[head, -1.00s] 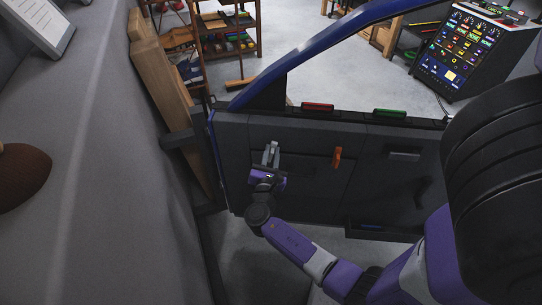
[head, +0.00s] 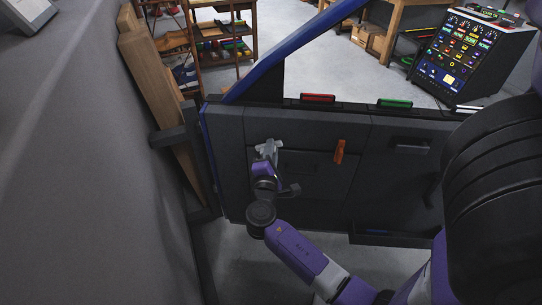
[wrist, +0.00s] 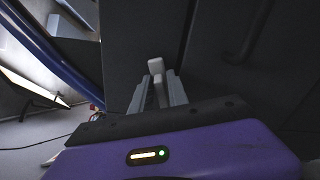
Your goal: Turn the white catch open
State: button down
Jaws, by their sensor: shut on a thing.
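The white catch (wrist: 156,67) is a small pale block on the dark car door (head: 230,140). In the wrist view it stands between the two grey fingers of my gripper (wrist: 159,88), its top showing above them. In the head view my gripper (head: 267,150) is at the upper left part of the door panel, and its fingers hide most of the catch. My gripper is shut on the catch and looks rolled to one side in the head view. How far the catch is turned cannot be told.
An orange handle (head: 339,151) is on the door to the right of my gripper. A red bar (head: 318,97) and a green bar (head: 394,102) lie along the door's top edge. A grey wall-like surface (head: 80,180) fills the left side.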

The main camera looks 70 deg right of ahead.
jog(key=m+b, duration=0.1)
jog(key=m, duration=0.1)
jog(key=m+b, duration=0.2)
jog(key=shift+s+f+b, duration=0.1)
jog(key=shift+f+b, duration=0.2)
jog(key=shift+f, duration=0.05)
jog(key=shift+m, duration=0.3)
jog(key=c, duration=1.5)
grip_release()
jog(key=shift+r, duration=0.2)
